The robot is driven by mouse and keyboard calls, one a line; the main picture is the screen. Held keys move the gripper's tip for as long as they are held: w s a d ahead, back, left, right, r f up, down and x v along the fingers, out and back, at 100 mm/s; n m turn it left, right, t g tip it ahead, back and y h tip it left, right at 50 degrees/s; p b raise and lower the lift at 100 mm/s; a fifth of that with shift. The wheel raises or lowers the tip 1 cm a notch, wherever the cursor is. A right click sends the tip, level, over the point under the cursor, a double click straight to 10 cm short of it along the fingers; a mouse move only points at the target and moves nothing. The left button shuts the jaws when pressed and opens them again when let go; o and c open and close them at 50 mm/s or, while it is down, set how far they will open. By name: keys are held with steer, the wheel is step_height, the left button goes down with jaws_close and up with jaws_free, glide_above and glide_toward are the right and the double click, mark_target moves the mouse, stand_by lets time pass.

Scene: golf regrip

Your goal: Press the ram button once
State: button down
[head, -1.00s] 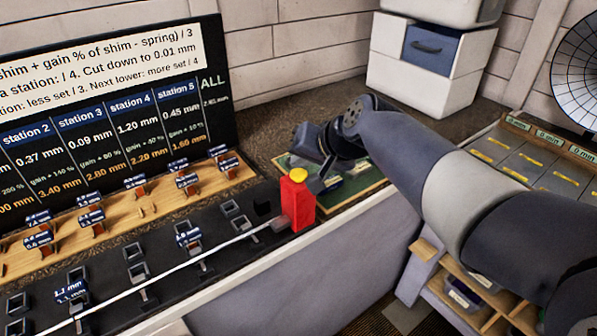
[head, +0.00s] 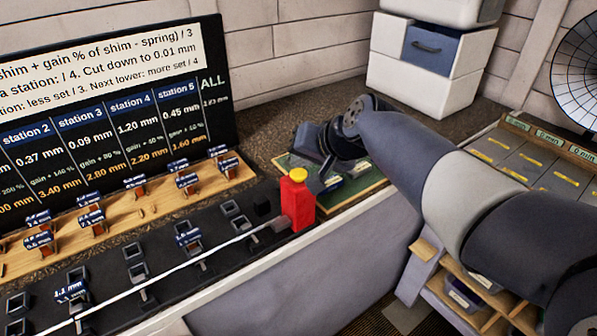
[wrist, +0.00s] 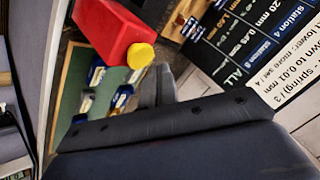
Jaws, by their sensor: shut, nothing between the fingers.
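The ram is a red block (head: 297,205) with a round yellow button (head: 298,175) on top, at the right end of the dark bench strip. In the wrist view the red block (wrist: 112,28) and yellow button (wrist: 140,56) show at the upper left. My gripper (head: 315,185) is shut and empty, just right of the red block and close to the button. In the wrist view my gripper's fingers (wrist: 157,85) end just below the button. I cannot tell whether they touch it.
A long white shaft (head: 180,269) runs along the dark strip to the red block. Labelled pieces stand on a wooden rack (head: 115,212) and in dark holders. A green tray (head: 350,187) lies behind my gripper. A station board (head: 110,110) stands at the back left.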

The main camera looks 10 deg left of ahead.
mark_target(302, 176)
steer(key=shift+f, duration=0.1)
steer(key=shift+f+b, duration=0.35)
steer(key=shift+b, duration=0.05)
steer(key=shift+f+b, duration=0.55)
steer(key=shift+f, duration=0.05)
stand_by(0.7)
steer(key=shift+r, duration=0.1)
steer(key=shift+r+p, duration=0.8)
steer(key=shift+r, duration=0.15)
steer(key=shift+r+p, duration=1.95)
steer(key=shift+r, duration=0.55)
